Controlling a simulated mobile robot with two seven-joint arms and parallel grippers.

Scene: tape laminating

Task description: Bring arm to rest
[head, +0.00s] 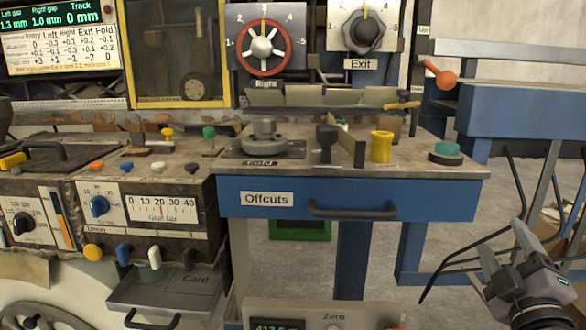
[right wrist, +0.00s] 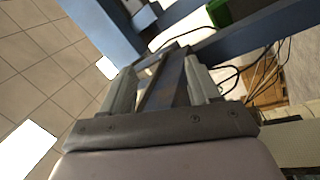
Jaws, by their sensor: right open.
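My right gripper (head: 506,250) is at the lower right of the head view, in front of and to the right of the workbench. Its two fingers are apart and point up and away. The right wrist view shows the same gripper (right wrist: 160,70) open, with nothing between the fingers and the floor and blue frame beyond them. It touches nothing that I can see. My left gripper is in neither view.
A blue bench with an "Offcuts" drawer (head: 265,198) stands left of the gripper. Its top carries a yellow cylinder (head: 381,146) and a teal-topped knob (head: 445,149). Blue frame (head: 525,110) and black cables (head: 470,245) are near the gripper. Open floor shows below.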

